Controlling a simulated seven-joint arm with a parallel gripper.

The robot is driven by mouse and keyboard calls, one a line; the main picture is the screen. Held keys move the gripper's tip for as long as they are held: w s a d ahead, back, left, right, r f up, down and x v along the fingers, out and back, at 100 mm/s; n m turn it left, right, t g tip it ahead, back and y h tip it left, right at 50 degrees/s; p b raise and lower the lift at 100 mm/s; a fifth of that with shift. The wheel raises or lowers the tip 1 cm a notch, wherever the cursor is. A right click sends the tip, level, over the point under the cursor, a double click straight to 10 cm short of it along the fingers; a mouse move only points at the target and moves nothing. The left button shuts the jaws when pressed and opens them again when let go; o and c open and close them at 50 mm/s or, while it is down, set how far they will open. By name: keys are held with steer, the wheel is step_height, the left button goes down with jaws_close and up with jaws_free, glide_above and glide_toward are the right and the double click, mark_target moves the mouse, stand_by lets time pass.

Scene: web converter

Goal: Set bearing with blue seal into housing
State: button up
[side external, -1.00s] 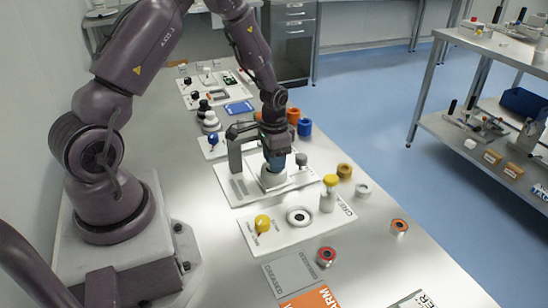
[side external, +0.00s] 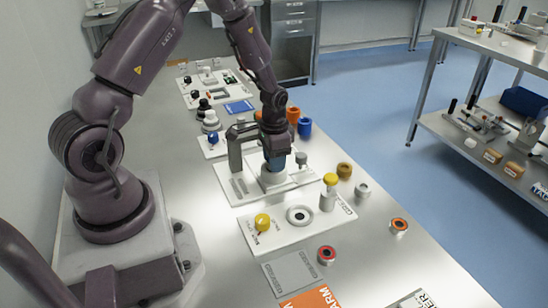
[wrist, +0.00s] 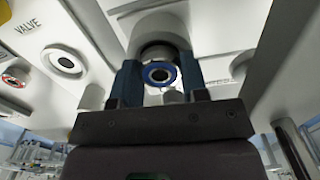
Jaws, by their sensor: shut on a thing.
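The bearing with blue seal (wrist: 160,74) shows in the wrist view as a blue ring around a dark centre. My gripper (wrist: 160,84) is shut on it, with one blue finger at each side. In the side external view my gripper (side external: 275,162) points down directly over a white round housing (side external: 271,181) on a white plate. The fingers hide the bearing there. In the wrist view a pale round body with a dark shaded opening lies just behind the bearing. I cannot tell how far the bearing is inside it.
A grey upright frame (side external: 235,152) stands close to the left of my gripper. A grey knob (side external: 301,158) stands close to the right. A yellow-topped white post (side external: 328,190) and a yellow knob (side external: 262,222) stand nearer the camera.

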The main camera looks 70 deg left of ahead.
steer(key=shift+f, duration=0.1)
steer(key=o, duration=1.4)
steer(key=shift+c, duration=0.2)
steer(key=shift+a+r, duration=0.15)
steer(key=shift+r, duration=2.9)
